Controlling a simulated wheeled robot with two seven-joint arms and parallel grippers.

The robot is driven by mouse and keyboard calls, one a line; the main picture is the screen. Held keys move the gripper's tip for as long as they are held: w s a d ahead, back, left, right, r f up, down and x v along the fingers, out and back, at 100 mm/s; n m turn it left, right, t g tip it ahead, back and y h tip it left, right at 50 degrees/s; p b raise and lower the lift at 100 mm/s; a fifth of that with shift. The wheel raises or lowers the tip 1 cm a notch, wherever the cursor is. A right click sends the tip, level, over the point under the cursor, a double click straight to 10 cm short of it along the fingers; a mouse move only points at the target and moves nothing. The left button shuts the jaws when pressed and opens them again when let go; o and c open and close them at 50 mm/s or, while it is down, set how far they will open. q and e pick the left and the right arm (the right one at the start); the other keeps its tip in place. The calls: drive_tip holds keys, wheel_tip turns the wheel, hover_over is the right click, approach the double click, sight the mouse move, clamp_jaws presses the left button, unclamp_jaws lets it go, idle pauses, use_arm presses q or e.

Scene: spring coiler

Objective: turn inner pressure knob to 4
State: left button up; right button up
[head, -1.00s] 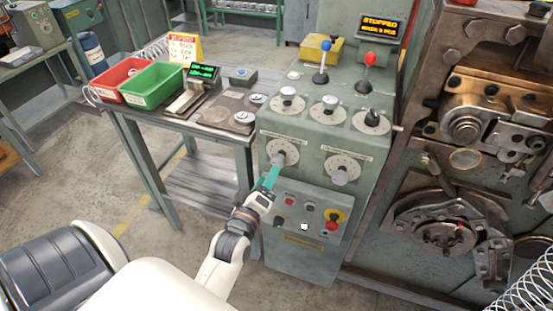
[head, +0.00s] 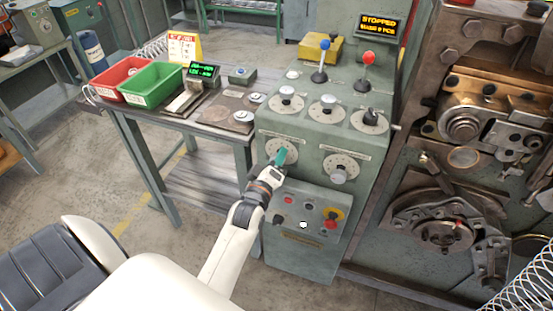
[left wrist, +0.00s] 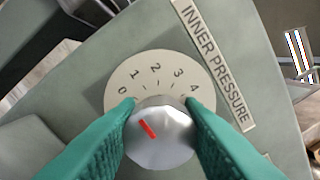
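The inner pressure knob (left wrist: 160,140) is a round silver knob on a pale dial (left wrist: 120,75) numbered 0 to 4, beside an INNER PRESSURE label (left wrist: 214,62). Its red mark points up and left, roughly toward 1. My left gripper (left wrist: 160,112) has its teal fingers on either side of the knob, with no clear gap. In the head view, my left gripper (head: 282,158) is at the left lower dial (head: 289,145) on the green machine's front and hides that knob. My right gripper is not in view.
A similar knob (head: 338,177) sits to the right. Three more knobs, including one (head: 287,92), are on the sloped panel above. Buttons and a red-on-yellow stop button (head: 331,224) are below. A side table with red and green (head: 152,84) bins stands left.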

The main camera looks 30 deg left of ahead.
use_arm(q)
drive_tip(key=shift+c, duration=1.3)
drive_tip(key=shift+m, duration=0.3)
drive_tip(key=m+p, duration=0.2)
drive_tip(key=shift+r+m, duration=0.1)
drive_tip(key=shift+m, duration=0.2)
drive_tip(key=m+p, duration=0.2)
drive_tip(key=m, duration=0.3)
drive_tip(key=shift+d, duration=0.1)
drive_tip(key=m+p, duration=0.1)
drive_tip(key=m, duration=0.4)
drive_tip(key=shift+d+m, duration=0.1)
drive_tip(key=shift+m, duration=2.2)
